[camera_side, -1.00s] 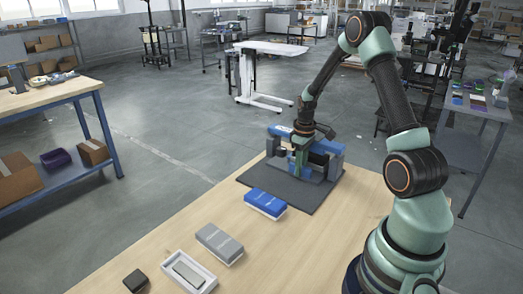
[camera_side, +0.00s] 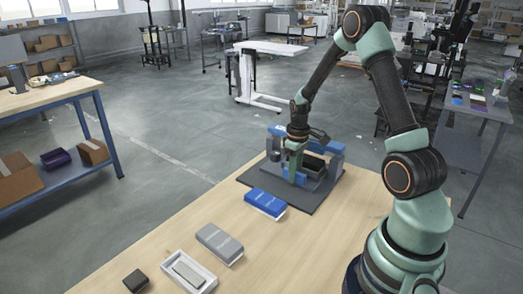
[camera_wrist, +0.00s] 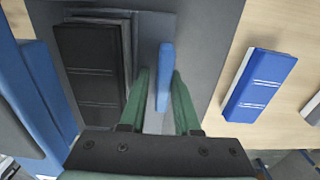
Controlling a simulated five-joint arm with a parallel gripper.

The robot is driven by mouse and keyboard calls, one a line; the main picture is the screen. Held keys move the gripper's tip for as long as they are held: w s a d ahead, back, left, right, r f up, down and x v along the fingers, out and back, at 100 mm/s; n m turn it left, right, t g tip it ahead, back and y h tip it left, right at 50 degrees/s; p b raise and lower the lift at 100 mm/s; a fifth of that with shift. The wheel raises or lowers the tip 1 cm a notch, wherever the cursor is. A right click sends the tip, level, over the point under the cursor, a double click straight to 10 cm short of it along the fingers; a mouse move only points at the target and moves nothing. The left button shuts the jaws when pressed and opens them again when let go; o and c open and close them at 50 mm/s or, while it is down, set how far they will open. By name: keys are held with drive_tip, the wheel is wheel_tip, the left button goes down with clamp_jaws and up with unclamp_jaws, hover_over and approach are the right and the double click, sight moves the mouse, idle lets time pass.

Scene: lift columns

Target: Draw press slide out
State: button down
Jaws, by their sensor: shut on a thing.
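The press (camera_side: 336,153) has a blue crossbeam on grey posts and stands on a dark mat (camera_side: 322,199). Its slide carries a dark block (camera_side: 313,163), which now shows in front of the crossbeam. In the wrist view the dark block (camera_wrist: 92,65) lies on the slide's grey plate (camera_wrist: 147,35), beside the blue crossbeam (camera_wrist: 48,85). My gripper (camera_side: 293,174) is low at the near side of the press. Its green fingers are around the slide's upright blue handle (camera_wrist: 164,65) and shut on it. The fingers partly hide the handle in the side view.
A blue box (camera_side: 265,202) lies at the mat's near edge and also shows in the wrist view (camera_wrist: 262,78). A grey box (camera_side: 218,242), a white tray (camera_side: 200,282) with a grey piece, and a small dark block (camera_side: 135,280) lie nearer. The table between is bare.

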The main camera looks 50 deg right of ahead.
sight(282, 196)
drive_tip(key=shift+s+a+f, duration=0.1)
drive_tip(key=shift+a+f, duration=0.05)
drive_tip(key=shift+a, duration=1.1)
drive_tip(key=shift+w+a+f, duration=0.1)
drive_tip(key=shift+a+f, duration=0.05)
drive_tip(key=shift+a, duration=1.15)
drive_tip(key=shift+s+a+f, duration=0.1)
drive_tip(key=shift+a+f, duration=0.05)
drive_tip(key=shift+a, duration=1.1)
drive_tip(key=c, duration=0.9)
unclamp_jaws()
drive_tip(key=shift+r, duration=0.1)
drive_tip(key=shift+d+r, duration=0.15)
drive_tip(key=shift+r, duration=3.4)
drive_tip(key=s+a+r+t, duration=0.2)
drive_tip(key=a+r, duration=0.3)
drive_tip(key=s+a+r+t, duration=0.1)
drive_tip(key=s+a+r, duration=0.1)
drive_tip(key=a+r, duration=0.2)
drive_tip(key=s+a+r+t, duration=0.1)
drive_tip(key=a+r+t, duration=0.1)
drive_tip(key=a+r, duration=0.3)
drive_tip(key=shift+s+a+r+t, duration=0.15)
drive_tip(key=shift+s+r, duration=0.05)
drive_tip(key=shift+r, duration=0.35)
drive_tip(key=shift+s+a+r+t, duration=0.15)
drive_tip(key=shift+s+r, duration=0.05)
drive_tip(key=shift+r, duration=0.35)
